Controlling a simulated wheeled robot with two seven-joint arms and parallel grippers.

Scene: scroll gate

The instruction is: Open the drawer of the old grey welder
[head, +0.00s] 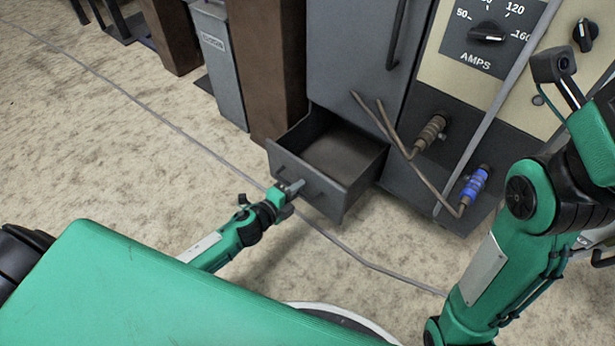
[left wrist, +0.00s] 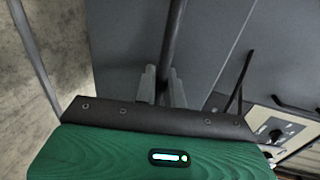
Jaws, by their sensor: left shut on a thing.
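The old grey welder (head: 350,55) stands at the top of the head view, with its drawer (head: 346,199) pulled well out at the bottom left of its front. The drawer looks empty inside. My left gripper (head: 297,187) is at the drawer's front, shut on the drawer handle (head: 314,186). In the left wrist view the handle is a dark bar (left wrist: 174,45) running up from between the fingers of my left gripper (left wrist: 161,88). Part of the handle is hidden by the fingers. My right arm shows at the right, but I do not see its gripper's fingers.
A beige panel (head: 453,75) with dials is on the welder's right. Brown and blue cable connectors (head: 474,185) with bent leads stick out right of the drawer. A brown post (head: 262,70) stands close left of the drawer. A thin cable (head: 180,130) crosses the floor.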

